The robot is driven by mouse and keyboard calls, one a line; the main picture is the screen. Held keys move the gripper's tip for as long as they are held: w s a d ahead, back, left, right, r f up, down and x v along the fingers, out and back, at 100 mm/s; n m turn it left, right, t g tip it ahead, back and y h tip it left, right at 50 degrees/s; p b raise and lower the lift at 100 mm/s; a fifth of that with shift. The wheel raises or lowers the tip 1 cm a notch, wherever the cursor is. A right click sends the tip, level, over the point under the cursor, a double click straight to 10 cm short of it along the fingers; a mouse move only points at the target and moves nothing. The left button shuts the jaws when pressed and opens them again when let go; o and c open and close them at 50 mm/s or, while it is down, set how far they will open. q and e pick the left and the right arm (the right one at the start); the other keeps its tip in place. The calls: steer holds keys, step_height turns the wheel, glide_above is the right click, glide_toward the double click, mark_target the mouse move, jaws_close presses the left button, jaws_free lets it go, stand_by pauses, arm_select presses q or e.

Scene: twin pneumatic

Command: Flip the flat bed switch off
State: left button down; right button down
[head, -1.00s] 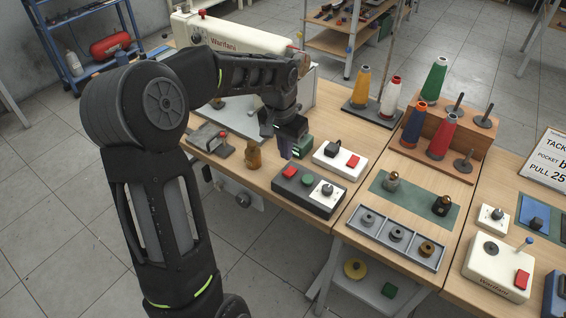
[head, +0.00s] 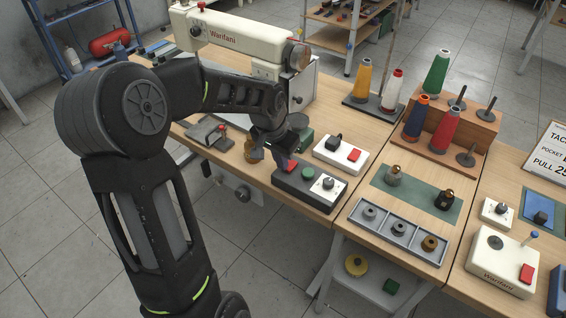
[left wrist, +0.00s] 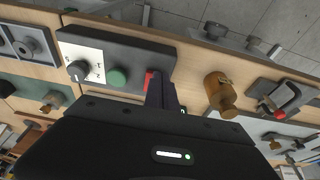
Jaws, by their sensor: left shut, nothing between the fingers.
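A dark grey control box (head: 290,184) on the table's front edge carries a red button (head: 290,166), a green button (head: 307,174) and a white plate with a black knob (head: 328,184). My left gripper (head: 286,160) is shut and empty, fingers pointing down at the red button's end. In the left wrist view the fingertips (left wrist: 161,90) overlap part of the red button (left wrist: 149,80); I cannot tell whether they touch. The green button (left wrist: 117,77) and knob (left wrist: 78,70) show clear there. The cream sewing machine (head: 235,37) stands behind my arm. No label shows which control is the flat bed switch.
A white box (head: 341,153) with a black part and red rocker stands just behind the control box. A brass-coloured piece (head: 253,151) stands left of the gripper. Thread cones on a wooden stand (head: 440,143), a grey tray (head: 397,237) and a cream unit (head: 500,262) lie right.

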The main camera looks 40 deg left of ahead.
arm_select(q)
steer(key=shift+s+f+p, duration=0.1)
steer(key=shift+p, duration=0.3)
arm_select(e)
steer(key=shift+f, duration=0.35)
arm_select(q)
steer(key=shift+w, duration=0.2)
arm_select(e)
steer(key=shift+r, duration=0.1)
arm_select(q)
steer(key=shift+w+r, duration=0.25)
steer(key=shift+w, duration=0.35)
arm_select(e)
steer(key=shift+r, duration=0.1)
